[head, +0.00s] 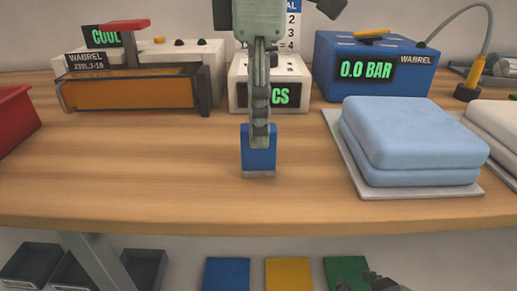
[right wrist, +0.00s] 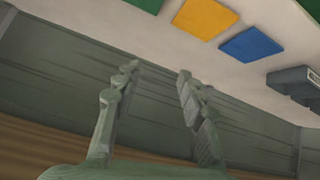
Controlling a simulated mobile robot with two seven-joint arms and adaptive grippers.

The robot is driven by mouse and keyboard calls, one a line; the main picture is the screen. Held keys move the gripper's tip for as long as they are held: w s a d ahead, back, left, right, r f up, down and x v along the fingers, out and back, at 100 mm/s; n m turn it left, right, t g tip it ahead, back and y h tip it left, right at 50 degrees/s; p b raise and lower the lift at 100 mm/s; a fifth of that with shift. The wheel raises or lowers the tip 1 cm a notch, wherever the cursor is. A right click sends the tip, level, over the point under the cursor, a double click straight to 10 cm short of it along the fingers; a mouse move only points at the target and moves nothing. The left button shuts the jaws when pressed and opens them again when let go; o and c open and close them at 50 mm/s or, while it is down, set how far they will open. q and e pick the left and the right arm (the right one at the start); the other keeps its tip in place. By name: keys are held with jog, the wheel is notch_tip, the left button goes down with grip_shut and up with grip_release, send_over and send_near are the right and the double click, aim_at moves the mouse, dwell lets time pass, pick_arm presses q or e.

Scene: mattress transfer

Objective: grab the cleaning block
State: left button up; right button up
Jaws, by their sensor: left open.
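The cleaning block, a small upright blue block with a grey lower edge (head: 259,162), stands near the middle of the wooden table in the head view. My left gripper (head: 260,142) points straight down at it, its fingers overlapping the block's upper part. The gripper is seen edge-on; it is open, and I cannot tell whether the fingers touch the block. My right gripper (head: 371,281) is low, below the table's front edge. In the right wrist view, the right gripper (right wrist: 157,75) has its fingers apart with nothing between them.
A stack of light blue pads (head: 415,140) on a grey plate lies to the block's right. A laminator-like machine (head: 140,88), a white display box (head: 240,95) and a blue gauge box (head: 340,85) stand behind. A red bin (head: 12,120) is at left. The table's front is clear.

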aim_at(255, 150)
pick_arm(q)
jog(key=f, duration=0.5)
jog(key=shift+a+f, duration=0.25)
jog(key=shift+f, duration=0.05)
grip_shut()
